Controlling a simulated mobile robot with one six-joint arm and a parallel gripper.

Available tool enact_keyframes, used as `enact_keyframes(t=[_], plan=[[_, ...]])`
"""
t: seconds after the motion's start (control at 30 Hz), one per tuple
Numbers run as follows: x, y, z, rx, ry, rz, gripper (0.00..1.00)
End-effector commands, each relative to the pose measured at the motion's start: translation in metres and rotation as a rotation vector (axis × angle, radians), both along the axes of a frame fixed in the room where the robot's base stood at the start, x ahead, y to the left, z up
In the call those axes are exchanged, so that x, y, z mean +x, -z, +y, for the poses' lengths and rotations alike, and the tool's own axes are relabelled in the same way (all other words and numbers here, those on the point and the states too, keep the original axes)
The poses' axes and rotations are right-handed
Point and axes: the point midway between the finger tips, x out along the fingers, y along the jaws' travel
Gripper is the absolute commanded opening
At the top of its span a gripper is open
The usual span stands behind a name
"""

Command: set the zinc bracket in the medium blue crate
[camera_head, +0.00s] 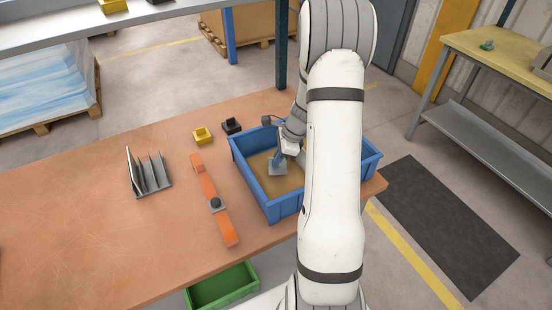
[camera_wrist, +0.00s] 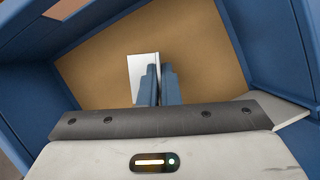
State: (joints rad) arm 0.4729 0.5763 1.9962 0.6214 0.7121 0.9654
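The medium blue crate (camera_head: 249,178) stands on the table with a brown bottom. In the wrist view its blue wall (camera_wrist: 238,45) surrounds the bottom. My gripper (camera_head: 277,160) reaches down inside the crate. The zinc bracket (camera_head: 278,170) is a small pale grey piece at the fingertips, within the crate walls. In the wrist view, the two blue fingers (camera_wrist: 160,84) are close together around the bracket's thin upright edge, and its flat pale face (camera_wrist: 140,78) shows to the left. I cannot tell whether the bracket touches the bottom. My arm hides part of the crate.
Left of the crate lie an orange bar (camera_head: 202,182) with a dark knob and a grey slotted rack (camera_head: 150,174). A small yellow bin (camera_head: 203,135) and a black one (camera_head: 231,125) stand behind. A green crate (camera_head: 222,287) is below the table's front edge. The table's left side is clear.

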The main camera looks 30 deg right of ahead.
Motion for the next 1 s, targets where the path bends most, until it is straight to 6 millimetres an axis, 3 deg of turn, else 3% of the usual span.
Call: enact_keyframes(t=[0.77, 0.8, 1.0], plan=[[0.001, 0.015, 0.001, 0.0, -0.002, -0.001, 0.0], [0.0, 0.015, 0.001, 0.0, -0.002, -0.001, 0.06], [0.001, 0.015, 0.001, 0.0, -0.003, -0.001, 0.23]])
